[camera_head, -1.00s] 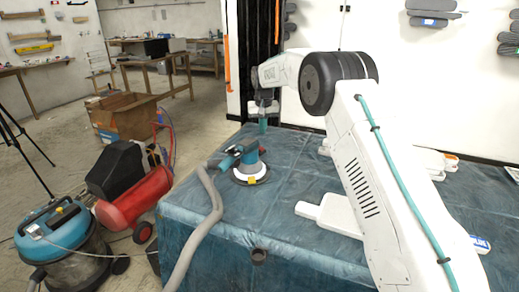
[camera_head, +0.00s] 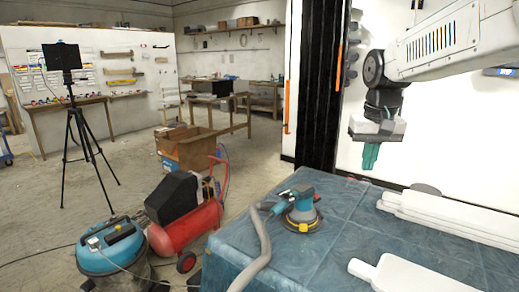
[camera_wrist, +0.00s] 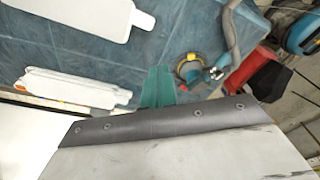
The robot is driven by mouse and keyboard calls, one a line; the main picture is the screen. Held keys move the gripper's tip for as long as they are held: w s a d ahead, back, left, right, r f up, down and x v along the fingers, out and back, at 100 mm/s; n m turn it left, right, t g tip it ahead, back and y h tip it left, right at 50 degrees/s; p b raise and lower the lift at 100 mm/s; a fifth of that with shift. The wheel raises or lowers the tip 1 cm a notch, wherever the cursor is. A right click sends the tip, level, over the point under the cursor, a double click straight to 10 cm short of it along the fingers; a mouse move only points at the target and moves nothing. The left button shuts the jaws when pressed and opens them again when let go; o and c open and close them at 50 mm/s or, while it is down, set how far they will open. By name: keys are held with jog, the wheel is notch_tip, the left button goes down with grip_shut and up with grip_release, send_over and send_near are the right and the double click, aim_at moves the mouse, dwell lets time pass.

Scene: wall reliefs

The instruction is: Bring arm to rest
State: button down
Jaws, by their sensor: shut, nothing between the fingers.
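My gripper (camera_head: 371,155) hangs from my white arm at the upper right of the head view, its teal fingers pointing down and held together. It is empty and stands in the air above the back part of the blue-covered table (camera_head: 330,225). In the wrist view the teal fingers (camera_wrist: 158,88) show in the middle, over the table cover. A sander (camera_head: 302,212) with a grey hose lies on the table, left of and below my gripper. It also shows in the wrist view (camera_wrist: 192,70), right of the fingers, apart from them.
White flat panels (camera_head: 450,215) lie along the table's back, and another white piece (camera_head: 400,277) lies at the front. A red compressor (camera_head: 185,230), a blue vacuum (camera_head: 110,250), a cardboard box (camera_head: 190,148) and a tripod (camera_head: 75,130) stand on the floor at left.

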jog(key=s+f, duration=0.4)
jog(key=s, duration=1.1)
jog(key=s+f, duration=0.3)
jog(key=s, duration=1.2)
jog(key=shift+s+d+f+n, duration=0.25)
jog(key=shift+d+f+n, duration=0.05)
jog(key=shift+d+f, duration=0.1)
